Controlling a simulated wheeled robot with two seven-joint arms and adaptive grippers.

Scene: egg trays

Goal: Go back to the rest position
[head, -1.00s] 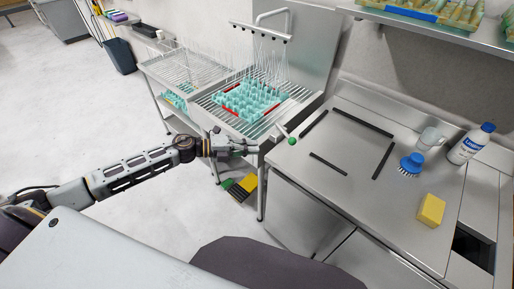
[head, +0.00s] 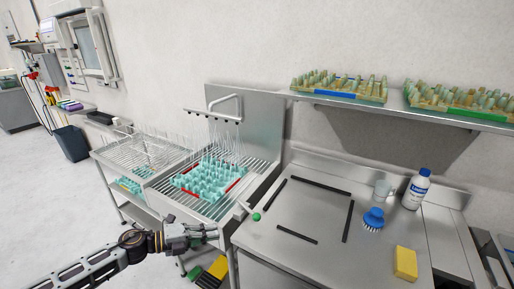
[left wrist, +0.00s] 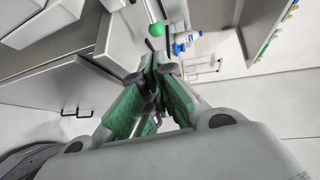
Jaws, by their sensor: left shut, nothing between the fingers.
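My left gripper (head: 212,233) is shut and empty in the head view. It hangs in front of the front edge of the metal rack, left of the steel counter. Its green-padded fingers (left wrist: 159,70) meet in the left wrist view with nothing between them. My left arm reaches in from the lower left. My right gripper is in neither view.
A turquoise egg tray with red edges (head: 235,186) lies on the rack. The steel counter (head: 300,215) holds black strips, a blue brush (head: 373,219), a yellow sponge (head: 405,263) and a white bottle (head: 416,189). A green ball-ended lever (head: 256,217) sticks out near my gripper.

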